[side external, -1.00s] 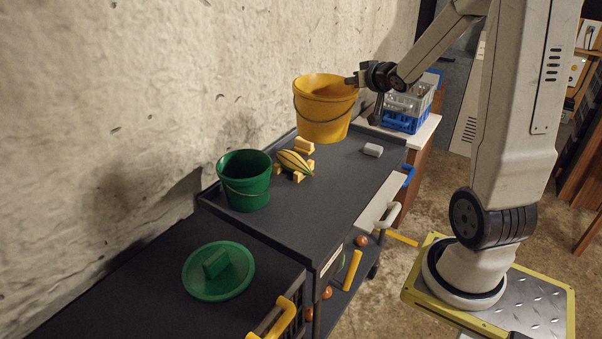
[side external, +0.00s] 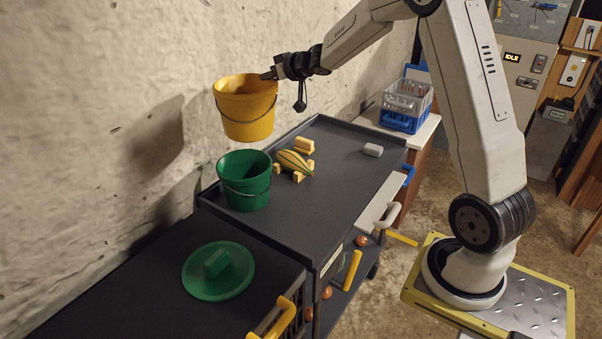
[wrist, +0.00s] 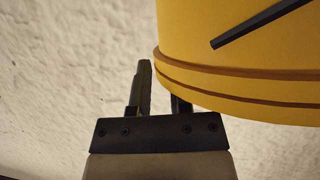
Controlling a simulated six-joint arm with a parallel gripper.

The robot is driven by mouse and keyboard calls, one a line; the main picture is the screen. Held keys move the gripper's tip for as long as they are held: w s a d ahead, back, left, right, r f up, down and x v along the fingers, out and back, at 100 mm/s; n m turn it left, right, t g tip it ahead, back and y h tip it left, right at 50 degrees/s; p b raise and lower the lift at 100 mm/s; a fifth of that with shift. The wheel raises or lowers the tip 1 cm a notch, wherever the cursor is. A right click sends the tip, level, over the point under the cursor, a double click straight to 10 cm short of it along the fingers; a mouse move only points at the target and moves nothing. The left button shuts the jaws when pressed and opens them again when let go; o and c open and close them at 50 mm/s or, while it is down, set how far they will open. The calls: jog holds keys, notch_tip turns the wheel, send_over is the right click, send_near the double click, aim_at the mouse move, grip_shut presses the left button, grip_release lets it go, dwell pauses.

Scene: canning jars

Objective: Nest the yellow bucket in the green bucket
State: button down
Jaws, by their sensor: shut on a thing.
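The yellow bucket (side external: 246,112) hangs upright in the air, above the green bucket and apart from it. My gripper (side external: 268,75) is shut on the yellow bucket's rim at its right side. In the wrist view the yellow bucket (wrist: 245,50) fills the upper right, and my gripper (wrist: 160,90) is at its rim; the exact contact of the fingers is partly hidden there. The green bucket (side external: 245,184) stands upright on the dark cart top, its mouth open upward and its inside looking empty.
A striped gourd (side external: 295,162) on yellow blocks sits right of the green bucket. A grey block (side external: 373,150) lies farther right on the cart top (side external: 330,205). A green lid (side external: 218,271) lies on the nearer dark surface. The rough wall (side external: 90,120) runs close behind.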

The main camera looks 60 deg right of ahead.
aim_at(252, 81)
jog(key=shift+w+a+f+n+y, duration=0.15)
jog(key=shift+w+a+f, duration=0.1)
jog(key=shift+w+a, duration=0.3)
jog(key=shift+w+a+f+n+y, duration=0.15)
jog(key=shift+w+a+f, duration=0.15)
jog(key=shift+w, duration=0.3)
jog(key=shift+f, duration=2.15)
jog(key=shift+f, duration=1.65)
jog(key=shift+f, duration=2.1)
jog(key=shift+f, duration=1.95)
